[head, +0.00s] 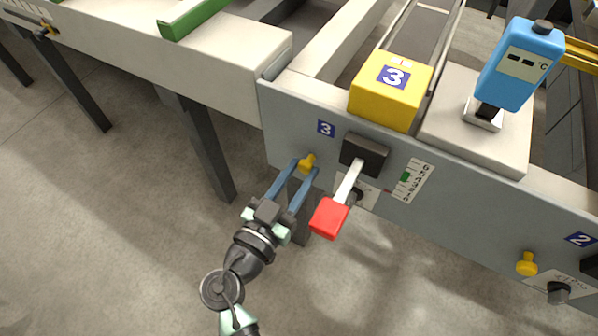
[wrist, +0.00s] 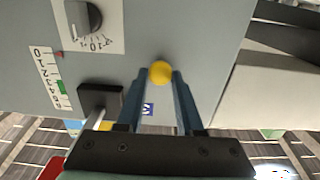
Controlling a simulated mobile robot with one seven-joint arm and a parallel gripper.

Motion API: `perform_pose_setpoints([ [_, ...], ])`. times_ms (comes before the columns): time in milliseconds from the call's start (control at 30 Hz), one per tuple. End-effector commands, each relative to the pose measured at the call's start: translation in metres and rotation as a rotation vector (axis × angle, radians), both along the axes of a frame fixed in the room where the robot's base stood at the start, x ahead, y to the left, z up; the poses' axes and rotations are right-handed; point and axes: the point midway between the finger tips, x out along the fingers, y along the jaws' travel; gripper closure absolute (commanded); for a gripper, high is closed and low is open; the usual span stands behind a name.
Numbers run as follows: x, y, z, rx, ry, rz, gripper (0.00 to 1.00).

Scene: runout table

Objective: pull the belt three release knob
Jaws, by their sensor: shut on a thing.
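The belt three release knob (head: 308,162) is a small yellow knob on the grey front panel, below the blue "3" label. In the wrist view the yellow knob (wrist: 160,72) sits between the tips of my two blue fingers. My gripper (head: 307,168) reaches up from below and is shut on the knob, with a finger on each side. The knob's stem is hidden behind its head, so I cannot tell how far it stands out from the panel.
A lever with a red handle (head: 329,217) hangs from a black block (head: 364,154) just right of my gripper. A dial (wrist: 84,18) and a scale (head: 411,180) are close by. Another yellow knob (head: 526,263) is by the "2" label. The floor left is clear.

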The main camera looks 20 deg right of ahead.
Motion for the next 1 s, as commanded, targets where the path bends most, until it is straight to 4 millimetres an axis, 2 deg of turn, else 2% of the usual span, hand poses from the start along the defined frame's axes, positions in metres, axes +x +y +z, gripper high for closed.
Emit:
perform_pose_setpoints([
  [300, -0.011, 0.014, -0.003, 0.0, -0.001, 0.002, 1.0],
  [567, -0.012, 0.016, 0.0, -0.001, 0.002, 0.001, 1.0],
  [600, -0.012, 0.016, 0.0, 0.0, 0.002, 0.001, 0.57],
  [733, -0.012, 0.015, 0.0, 0.0, 0.001, 0.001, 0.34],
  [1000, -0.011, 0.015, 0.0, -0.001, 0.001, 0.0, 0.34],
])
